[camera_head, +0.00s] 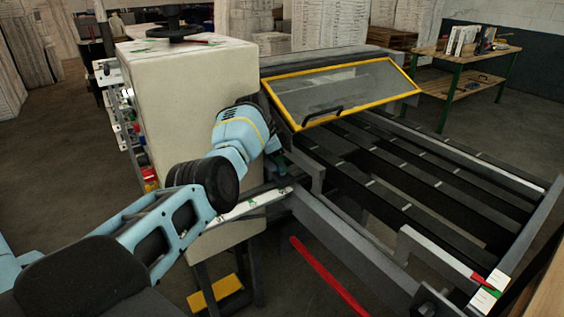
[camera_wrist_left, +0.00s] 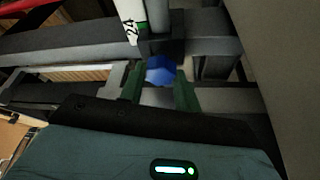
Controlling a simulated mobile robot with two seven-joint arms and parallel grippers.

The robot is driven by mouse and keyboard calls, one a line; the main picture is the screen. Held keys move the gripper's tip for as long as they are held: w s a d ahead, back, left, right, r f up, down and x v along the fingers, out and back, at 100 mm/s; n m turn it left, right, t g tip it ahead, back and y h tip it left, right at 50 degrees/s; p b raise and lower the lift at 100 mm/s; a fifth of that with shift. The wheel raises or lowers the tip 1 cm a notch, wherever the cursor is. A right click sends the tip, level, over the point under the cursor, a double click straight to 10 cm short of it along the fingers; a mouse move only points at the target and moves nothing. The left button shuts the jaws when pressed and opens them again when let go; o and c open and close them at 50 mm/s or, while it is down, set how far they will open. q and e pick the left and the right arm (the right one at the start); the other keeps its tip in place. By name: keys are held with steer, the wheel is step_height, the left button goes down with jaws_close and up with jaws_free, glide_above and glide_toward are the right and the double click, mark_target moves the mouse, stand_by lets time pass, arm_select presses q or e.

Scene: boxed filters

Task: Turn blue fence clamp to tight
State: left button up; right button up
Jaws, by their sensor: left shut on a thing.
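The blue fence clamp (camera_wrist_left: 160,70) shows in the left wrist view, at the end of a dark mount on a grey rail. My left gripper (camera_wrist_left: 160,88) has its two dark green fingers on either side of the clamp and is shut on it. In the head view my left arm reaches in from the left to the machine, and its wrist (camera_head: 243,130) hides the clamp and most of the fingers. I cannot read the clamp's tight mark. My right gripper is in neither view.
A cream machine housing (camera_head: 188,95) stands beside my left wrist. A yellow-framed clear guard (camera_head: 345,92) and dark table slats (camera_head: 400,185) lie to the right. A white strip marked 24 (camera_wrist_left: 130,18) runs above the clamp. A red bar (camera_head: 325,272) sits low in front.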

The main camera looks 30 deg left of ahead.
arm_select(q)
steer(key=shift+m, duration=0.3)
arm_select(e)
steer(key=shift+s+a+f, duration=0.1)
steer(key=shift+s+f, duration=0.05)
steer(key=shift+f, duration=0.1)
arm_select(q)
steer(key=o, duration=1)
steer(key=shift+c, duration=0.2)
steer(key=p+v, duration=0.1)
steer(key=v, duration=0.6)
steer(key=shift+a+r, duration=0.15)
steer(key=shift+r, duration=0.2)
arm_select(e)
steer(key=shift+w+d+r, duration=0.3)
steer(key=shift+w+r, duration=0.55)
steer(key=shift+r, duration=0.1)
arm_select(q)
steer(key=shift+o, duration=0.4)
steer(key=shift+s, duration=0.1)
